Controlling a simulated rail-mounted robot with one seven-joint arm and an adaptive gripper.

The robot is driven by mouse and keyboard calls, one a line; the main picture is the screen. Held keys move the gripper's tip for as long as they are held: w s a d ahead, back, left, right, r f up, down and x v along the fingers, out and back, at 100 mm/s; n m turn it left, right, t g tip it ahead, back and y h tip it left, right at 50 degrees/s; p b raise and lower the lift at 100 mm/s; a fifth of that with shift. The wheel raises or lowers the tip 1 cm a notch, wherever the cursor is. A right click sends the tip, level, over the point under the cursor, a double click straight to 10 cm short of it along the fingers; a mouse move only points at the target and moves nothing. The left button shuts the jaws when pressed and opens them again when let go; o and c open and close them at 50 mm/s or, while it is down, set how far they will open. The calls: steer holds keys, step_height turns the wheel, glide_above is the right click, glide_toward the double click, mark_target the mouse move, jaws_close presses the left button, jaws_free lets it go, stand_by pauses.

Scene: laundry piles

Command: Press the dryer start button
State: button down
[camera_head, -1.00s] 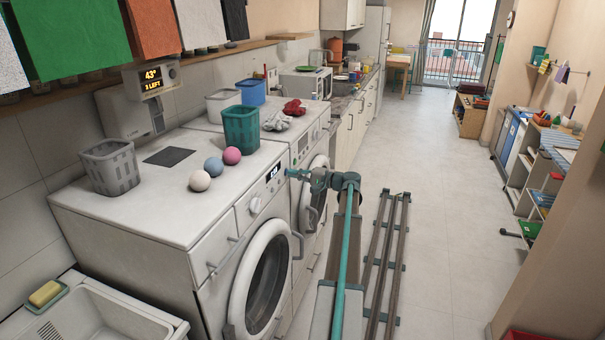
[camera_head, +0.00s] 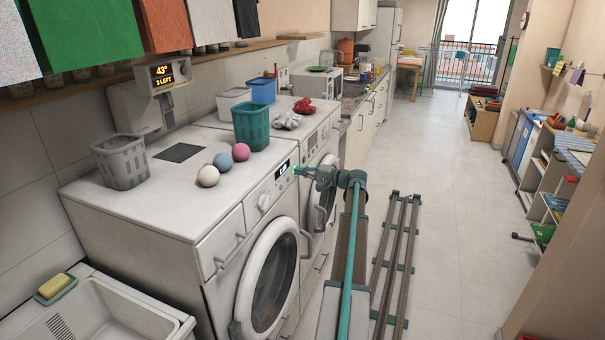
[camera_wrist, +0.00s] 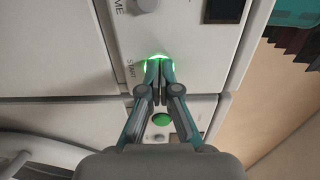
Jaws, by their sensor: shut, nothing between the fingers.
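The near white front-loading machine (camera_head: 229,245) has a panel with a knob (camera_head: 264,202) and a small lit display (camera_head: 283,168). My gripper (camera_head: 298,170) is at the right end of this panel. In the wrist view, my gripper (camera_wrist: 158,64) is shut and empty, its fingertips against or just in front of a round start button (camera_wrist: 159,62) with a glowing green ring. The word START is printed left of it. The fingertips cover most of the button, so I cannot tell whether it is pressed in. A green round spot (camera_wrist: 161,119) shows lower, between the fingers.
A second white machine (camera_head: 319,160) stands behind. Floor rails (camera_head: 396,262) run at the right, with open floor (camera_head: 460,220) beyond.

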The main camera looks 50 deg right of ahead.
steer(key=shift+w, duration=0.2)
steer(key=b+v, duration=0.4)
steer(key=v, duration=1)
steer(key=shift+s, duration=0.2)
